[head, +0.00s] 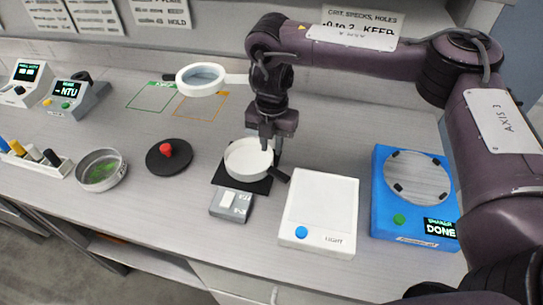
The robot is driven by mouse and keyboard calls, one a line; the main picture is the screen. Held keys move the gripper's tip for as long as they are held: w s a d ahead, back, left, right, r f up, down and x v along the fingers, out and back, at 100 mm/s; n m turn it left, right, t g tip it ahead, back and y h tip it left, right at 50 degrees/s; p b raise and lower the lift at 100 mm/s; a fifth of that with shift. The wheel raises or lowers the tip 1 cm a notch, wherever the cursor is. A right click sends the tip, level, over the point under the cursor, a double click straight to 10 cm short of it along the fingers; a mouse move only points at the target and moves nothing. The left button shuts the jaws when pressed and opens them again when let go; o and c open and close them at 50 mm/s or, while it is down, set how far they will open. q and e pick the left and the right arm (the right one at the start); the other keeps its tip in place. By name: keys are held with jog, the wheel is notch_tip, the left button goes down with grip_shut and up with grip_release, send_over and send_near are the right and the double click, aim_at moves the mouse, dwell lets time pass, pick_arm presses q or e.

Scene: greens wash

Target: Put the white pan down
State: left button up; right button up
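The white pan (246,162) is a shallow round dish in the middle of the head view. It looks level and is over the black square plate (222,177) of a small grey balance (231,205). I cannot tell whether it touches the plate. My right gripper (270,146) points down at the pan's right rim, with one finger inside the rim and one outside. It looks shut on the rim. My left gripper is not in view.
A white light box (320,210) and a blue shaker (420,165) stand to the right. A black disc with a red knob (168,150) and a metal sieve with green bits (100,170) are to the left. A ring magnifier (201,79) hangs behind.

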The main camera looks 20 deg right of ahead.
notch_tip(320, 180, up, 7)
dwell(0.3)
dwell(0.4)
